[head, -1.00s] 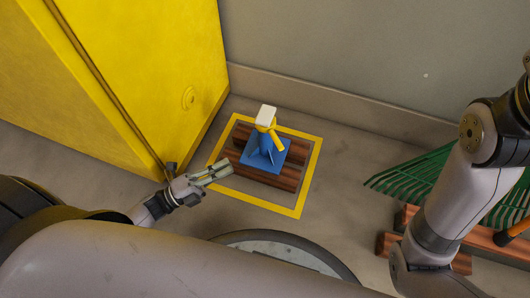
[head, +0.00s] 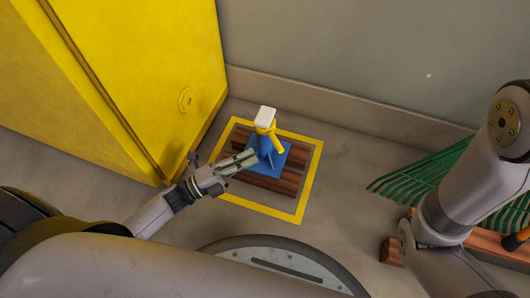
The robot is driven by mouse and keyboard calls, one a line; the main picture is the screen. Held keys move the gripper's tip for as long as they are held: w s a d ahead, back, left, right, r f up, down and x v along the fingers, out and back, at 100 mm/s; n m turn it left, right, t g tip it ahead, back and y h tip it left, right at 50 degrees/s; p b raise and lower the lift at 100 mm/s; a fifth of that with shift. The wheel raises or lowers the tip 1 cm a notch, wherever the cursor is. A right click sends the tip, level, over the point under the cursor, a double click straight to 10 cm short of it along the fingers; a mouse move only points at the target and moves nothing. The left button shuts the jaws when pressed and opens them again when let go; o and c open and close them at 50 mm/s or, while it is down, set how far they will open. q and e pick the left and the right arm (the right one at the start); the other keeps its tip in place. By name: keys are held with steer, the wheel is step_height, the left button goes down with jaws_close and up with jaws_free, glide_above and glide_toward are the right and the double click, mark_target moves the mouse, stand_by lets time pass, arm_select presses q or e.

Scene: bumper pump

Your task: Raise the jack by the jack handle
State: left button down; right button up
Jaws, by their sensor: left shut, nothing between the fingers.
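The blue jack (head: 268,157) stands on brown wooden boards (head: 285,184) inside a yellow square outline on the floor. It has a white block (head: 265,115) on top. The short yellow jack handle (head: 276,142) sticks out to the lower right from just under the block. My left gripper (head: 250,157) is shut and empty, at the left side of the jack's blue body. I cannot tell whether it touches the jack. The handle is on the far side of the jack from it. My right gripper is out of view; only my right arm shows at the right.
A large yellow cabinet (head: 130,75) stands at the left, close to the outlined square (head: 309,184). A grey wall (head: 375,60) runs behind. A green rake (head: 420,174) and wooden boards (head: 480,243) lie at the right. Bare floor lies between the square and the rake.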

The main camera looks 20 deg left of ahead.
mark_target(275, 145)
arm_select(q)
steer(key=b+x, duration=0.2)
steer(key=x, duration=0.3)
steer(key=shift+w, duration=0.1)
steer(key=shift+d, duration=0.15)
